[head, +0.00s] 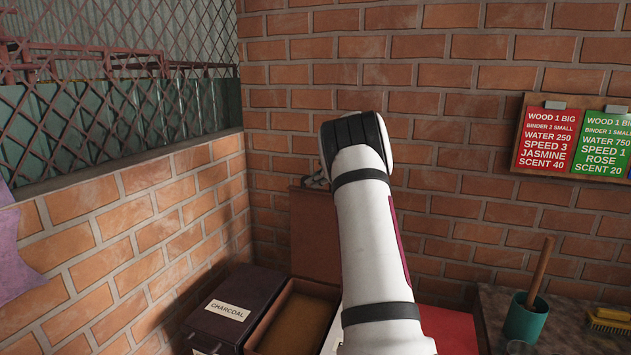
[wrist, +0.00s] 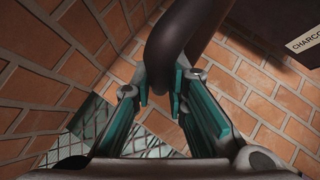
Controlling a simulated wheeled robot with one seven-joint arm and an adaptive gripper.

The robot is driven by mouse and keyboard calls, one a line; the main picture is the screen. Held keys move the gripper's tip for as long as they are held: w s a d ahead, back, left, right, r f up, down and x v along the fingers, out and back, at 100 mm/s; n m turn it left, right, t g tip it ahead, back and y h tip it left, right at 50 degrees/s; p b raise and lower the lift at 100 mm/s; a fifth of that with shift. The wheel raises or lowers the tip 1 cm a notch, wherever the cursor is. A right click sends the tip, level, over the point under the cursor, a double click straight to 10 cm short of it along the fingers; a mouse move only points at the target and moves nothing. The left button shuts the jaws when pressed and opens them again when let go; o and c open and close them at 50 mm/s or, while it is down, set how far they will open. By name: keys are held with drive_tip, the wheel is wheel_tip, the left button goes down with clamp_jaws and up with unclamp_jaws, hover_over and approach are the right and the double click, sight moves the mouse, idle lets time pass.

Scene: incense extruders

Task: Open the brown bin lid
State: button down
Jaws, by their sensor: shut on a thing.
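The brown bin (head: 268,318) stands in the corner with its top open, and brown material shows inside. Its brown lid (head: 315,235) stands upright at the back of the bin, near the brick wall. My gripper (head: 318,181) is at the top edge of the lid, mostly hidden behind my arm in the head view. In the wrist view my gripper (wrist: 163,88) has its teal-padded fingers closed on a dark brown curved handle (wrist: 168,45). My arm hides the right part of the lid and bin.
A dark charcoal bin (head: 232,308) with a closed lid stands left of the brown bin. A red surface (head: 450,328) lies to the right. A green cup (head: 526,318) and a brush (head: 612,320) sit on the counter. Brick walls are close behind and left.

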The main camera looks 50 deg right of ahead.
drive_tip(key=shift+d+f, duration=0.25)
drive_tip(key=shift+f, duration=0.35)
drive_tip(key=c, duration=1.6)
unclamp_jaws()
drive_tip(key=shift+o, duration=0.2)
drive_tip(key=shift+r, duration=0.2)
drive_tip(key=shift+s+r, duration=0.25)
drive_tip(key=shift+r, duration=0.1)
drive_tip(key=v, duration=1.1)
drive_tip(key=shift+d, duration=0.15)
